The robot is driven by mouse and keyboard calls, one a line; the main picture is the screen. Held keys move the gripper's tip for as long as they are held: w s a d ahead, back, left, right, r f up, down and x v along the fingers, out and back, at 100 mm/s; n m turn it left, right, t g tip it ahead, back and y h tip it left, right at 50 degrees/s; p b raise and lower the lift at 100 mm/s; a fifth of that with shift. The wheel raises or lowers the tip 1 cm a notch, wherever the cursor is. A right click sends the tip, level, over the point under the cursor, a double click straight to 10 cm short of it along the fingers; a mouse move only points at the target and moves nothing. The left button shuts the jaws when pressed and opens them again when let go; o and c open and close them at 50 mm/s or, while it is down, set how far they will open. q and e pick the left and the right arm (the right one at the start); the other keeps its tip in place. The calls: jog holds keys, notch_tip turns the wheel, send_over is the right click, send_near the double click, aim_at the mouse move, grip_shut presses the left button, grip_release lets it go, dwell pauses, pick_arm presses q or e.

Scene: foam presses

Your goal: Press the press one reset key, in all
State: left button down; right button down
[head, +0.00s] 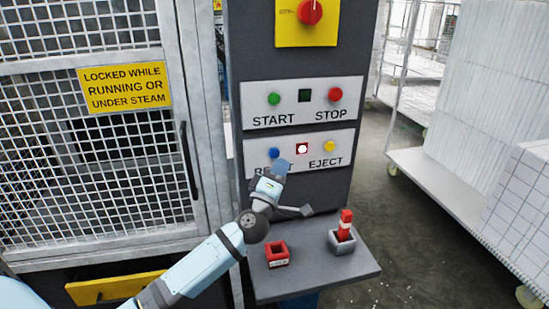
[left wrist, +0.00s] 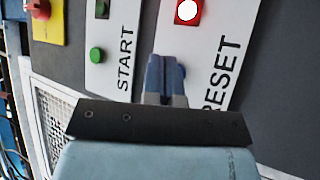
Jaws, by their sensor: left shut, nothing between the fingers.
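The blue reset key (head: 273,154) sits on the lower white label plate (head: 315,141) of the dark press panel, above the partly covered word RESET. My left gripper (head: 281,165) is shut and empty, with its fingertips at the panel just beside and below the blue key. In the left wrist view the shut fingers (left wrist: 166,72) point at the plate beside the word RESET and hide most of the key. I cannot tell whether the fingertips touch it. A lit lamp in a red square (head: 302,149) glows right of the key. My right gripper is not in view.
On the same plate is a yellow EJECT button (head: 329,146). Above are a green START button (head: 274,99), a red STOP button (head: 335,95) and a red rotary knob (head: 310,11). A grey shelf (head: 315,275) below holds two small holders. A mesh door (head: 85,130) stands left.

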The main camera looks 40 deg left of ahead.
aim_at(274, 153)
pick_arm(q)
jog(key=shift+w+a, duration=0.6)
jog(key=shift+a, duration=0.15)
dwell(0.7)
jog(key=shift+r, duration=0.1)
dwell(0.8)
jog(key=shift+w+a, duration=0.3)
dwell(0.4)
